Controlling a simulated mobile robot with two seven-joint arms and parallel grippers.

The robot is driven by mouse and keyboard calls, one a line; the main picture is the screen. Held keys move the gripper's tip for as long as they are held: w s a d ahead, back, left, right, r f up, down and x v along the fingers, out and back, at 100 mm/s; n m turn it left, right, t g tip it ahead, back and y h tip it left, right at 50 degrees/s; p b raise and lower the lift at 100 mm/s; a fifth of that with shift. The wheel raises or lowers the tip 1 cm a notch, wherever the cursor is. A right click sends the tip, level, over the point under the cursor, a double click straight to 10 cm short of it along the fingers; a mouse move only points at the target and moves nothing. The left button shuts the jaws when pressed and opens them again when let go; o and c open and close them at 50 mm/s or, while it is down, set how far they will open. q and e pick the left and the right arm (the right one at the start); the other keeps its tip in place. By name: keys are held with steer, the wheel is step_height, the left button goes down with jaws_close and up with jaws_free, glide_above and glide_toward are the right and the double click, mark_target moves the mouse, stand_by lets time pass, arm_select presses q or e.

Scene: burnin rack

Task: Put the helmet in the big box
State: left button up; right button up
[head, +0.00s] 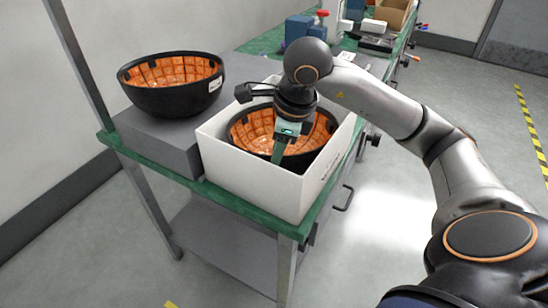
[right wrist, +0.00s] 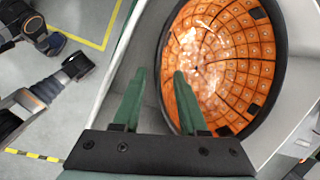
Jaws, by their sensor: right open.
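One helmet (head: 265,130), a black shell upturned like a bowl with orange padded lining, sits inside the white big box (head: 250,180). A second, similar helmet (head: 170,103) rests upturned on a grey block left of the box. My right gripper (head: 279,156) is open and points down into the box at the near part of the boxed helmet. In the right wrist view, the helmet's dark rim (right wrist: 164,85) shows between the open fingers (right wrist: 158,72); contact cannot be told. The gripper hides part of the lining. My left gripper does not show in the head view.
The box stands at the near corner of a green-edged workbench (head: 225,203), beside the grey block (head: 165,136). A cardboard box (head: 393,13) and several tools lie farther back on the bench. The floor right of the bench is clear.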

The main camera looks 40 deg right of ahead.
steer(key=p+v, duration=0.1)
steer(key=v, duration=0.7)
steer(key=shift+r+p, duration=0.2)
steer(key=shift+p, duration=0.1)
